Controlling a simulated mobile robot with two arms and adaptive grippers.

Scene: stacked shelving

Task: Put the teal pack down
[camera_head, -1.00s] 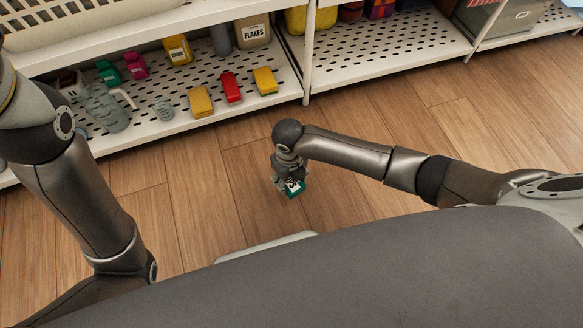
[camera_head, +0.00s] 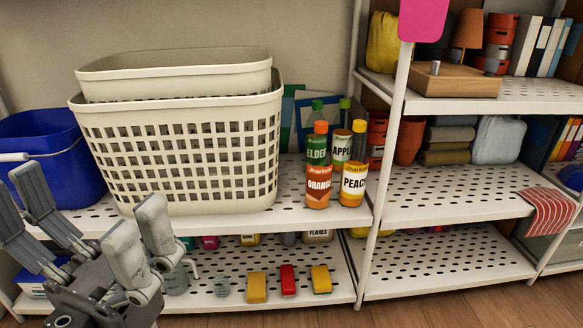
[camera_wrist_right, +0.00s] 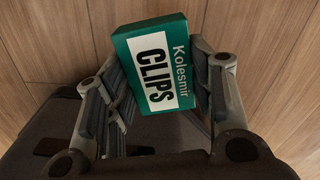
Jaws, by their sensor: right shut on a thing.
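The right gripper and the pack are outside the head view. My left gripper (camera_head: 92,235) is at the lower left of the head view, in front of the shelving. Its fingers are spread wide and nothing is between them.
Stacked cream baskets (camera_head: 185,150) and several bottles (camera_head: 319,180) stand on the middle shelf. The right bay's middle shelf (camera_head: 450,195) has clear room in front. A blue bucket (camera_head: 45,145) is at left.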

